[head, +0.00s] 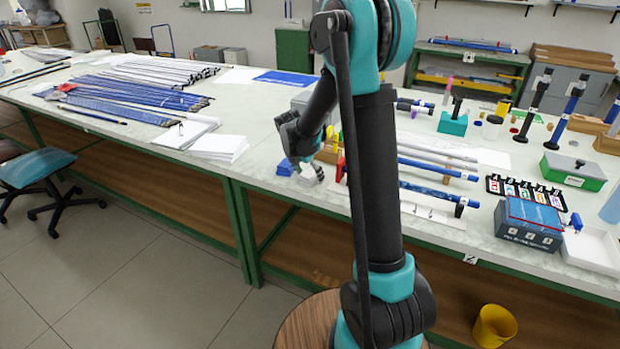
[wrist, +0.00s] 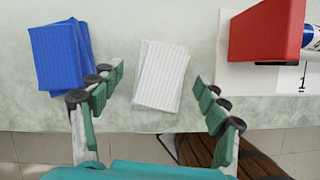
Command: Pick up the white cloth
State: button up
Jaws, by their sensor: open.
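The white cloth (wrist: 161,76) is a folded, ribbed rectangle lying flat on the pale worktop near its front edge. In the wrist view it lies between the two spread fingers of my gripper (wrist: 158,80). The fingers are open, with a gap on each side of the cloth, and nothing is held. A folded blue cloth (wrist: 58,55) lies to the left of it, close to the left finger; it also shows in the head view (head: 285,167). In the head view my arm and gripper hide part of this spot.
A red block (wrist: 266,32) stands right of the white cloth, beside a white card marked 1 (wrist: 292,78). Blue and silver rods lie further right on the bench. White paper sheets (head: 218,148) lie to the left. The worktop's front edge runs just below the cloths.

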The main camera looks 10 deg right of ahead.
aim_at(309, 173)
jog(key=c, duration=1.2)
jog(key=shift+r, duration=0.1)
notch_tip(309, 173, up, 20)
jog(key=shift+f, duration=0.1)
